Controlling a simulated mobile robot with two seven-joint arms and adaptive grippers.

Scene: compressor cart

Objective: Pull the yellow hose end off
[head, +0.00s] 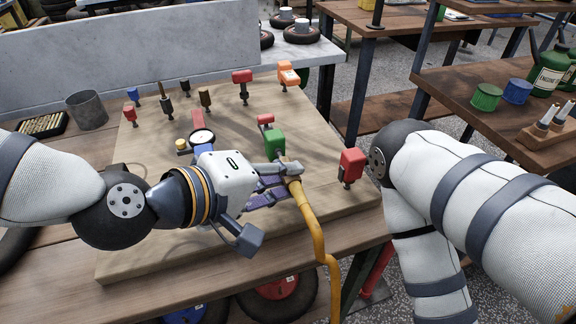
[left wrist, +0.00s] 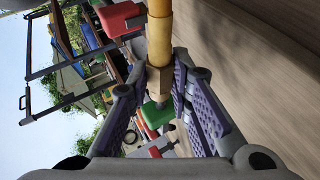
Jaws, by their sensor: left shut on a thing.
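The yellow hose (head: 316,235) hangs over the board's front edge, and its upper end lies close to the green valve block (head: 274,141). My left gripper (head: 284,181) is shut on the hose end. The left wrist view shows the yellow hose (left wrist: 159,28) running between the purple finger pads of my left gripper (left wrist: 158,76), with a paler collar at its end. The green block (left wrist: 155,115) lies beyond the collar in line with it. Whether the hose end is seated on the block's fitting cannot be told. My right gripper is out of view.
A wooden board (head: 135,240) carries a pressure gauge (head: 202,138) and several coloured knobs. A red-handled valve (head: 351,164) stands at its right edge near the hose. A grey cup (head: 87,110) stands at the left. A shelf (head: 450,82) stands at the right.

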